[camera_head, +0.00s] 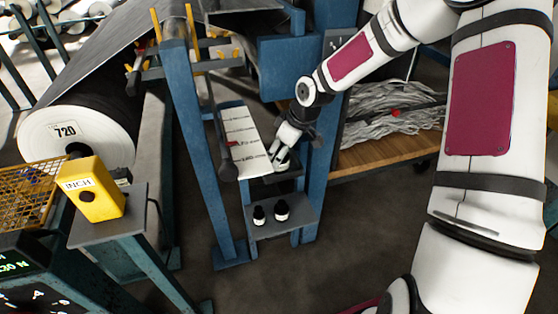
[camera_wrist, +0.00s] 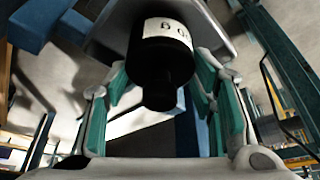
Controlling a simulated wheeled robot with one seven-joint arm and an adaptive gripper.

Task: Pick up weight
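In the wrist view a dark weight (camera_wrist: 163,60) with a white label and a black knob sits between the teal-padded fingers of my gripper (camera_wrist: 161,85). The knob points toward the camera and the label reads upside down. The pads lie close along both sides of the weight; I cannot tell whether they press on it. In the head view my gripper (camera_head: 281,158) points down over the upper part of the blue stand, and its fingers mostly hide what is between them. Two dark weights with white labels, one left (camera_head: 259,215) and one right (camera_head: 281,210), stand on the lower shelf.
The grey lower shelf (camera_head: 290,227) is fixed between blue posts (camera_head: 194,130). A white marked panel (camera_head: 241,140) lies left of my gripper. A yellow button box (camera_head: 90,189) and a large roll marked 720 (camera_head: 75,145) are at left. A wooden shelf (camera_head: 390,155) holds grey strands.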

